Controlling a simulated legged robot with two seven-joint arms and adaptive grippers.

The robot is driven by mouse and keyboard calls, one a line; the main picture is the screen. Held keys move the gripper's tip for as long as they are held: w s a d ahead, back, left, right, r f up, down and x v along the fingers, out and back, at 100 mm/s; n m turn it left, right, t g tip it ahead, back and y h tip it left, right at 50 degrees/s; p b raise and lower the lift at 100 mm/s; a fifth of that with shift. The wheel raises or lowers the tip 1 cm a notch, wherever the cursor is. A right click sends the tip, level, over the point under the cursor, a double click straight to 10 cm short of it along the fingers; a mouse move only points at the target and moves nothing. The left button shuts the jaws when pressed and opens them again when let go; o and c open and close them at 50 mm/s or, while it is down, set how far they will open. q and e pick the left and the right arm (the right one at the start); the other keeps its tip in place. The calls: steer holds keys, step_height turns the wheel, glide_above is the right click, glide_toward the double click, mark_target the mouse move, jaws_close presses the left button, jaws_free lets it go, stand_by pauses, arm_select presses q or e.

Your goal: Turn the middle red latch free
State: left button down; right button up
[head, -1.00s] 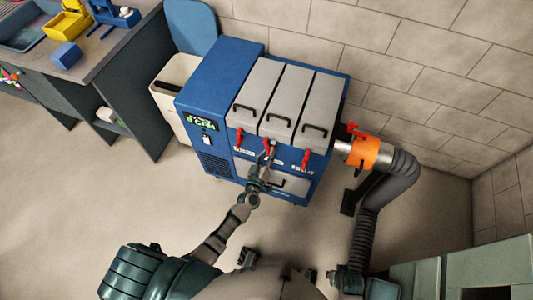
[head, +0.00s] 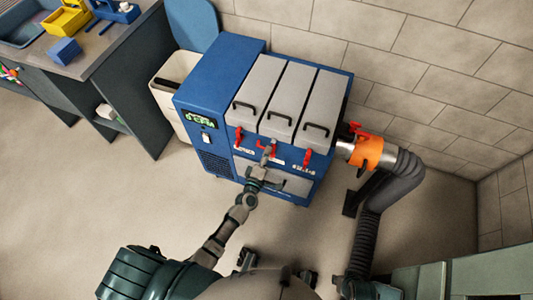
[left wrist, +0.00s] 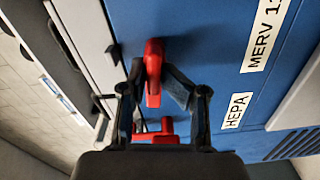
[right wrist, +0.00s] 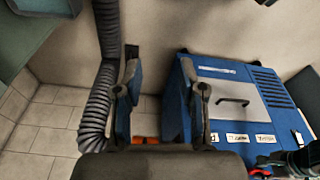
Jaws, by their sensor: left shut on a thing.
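The middle red latch (head: 271,146) is on the front upper edge of the blue filter cabinet (head: 219,85), under the middle grey lid. My left gripper (head: 266,157) reaches it from the front. In the left wrist view the latch (left wrist: 154,72) stands between the two fingers (left wrist: 160,88), and the gripper is shut on it. The fingers partly hide it in the head view, so its exact angle is hard to tell. My right gripper (right wrist: 163,85) is open and empty, away from the latch.
A left red latch (head: 239,138) and a right red latch (head: 307,157) flank the middle one. Lids with black handles (head: 278,117) top the cabinet. An orange collar (head: 367,153) and grey hose (head: 400,177) stand at the right. Open floor lies at the front left.

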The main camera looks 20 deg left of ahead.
arm_select(q)
steer(key=shift+w+d+r+n, duration=0.15)
steer(key=shift+r+n, duration=0.25)
steer(key=shift+n, duration=0.4)
steer(key=shift+n+b, duration=0.3)
arm_select(e)
steer(key=shift+w+r+t, duration=0.3)
steer(key=shift+w+r, duration=0.05)
steer(key=shift+r, duration=0.35)
arm_select(q)
steer(key=shift+a, duration=0.2)
steer(key=c, duration=1.2)
jaws_free()
steer(key=shift+f, duration=0.1)
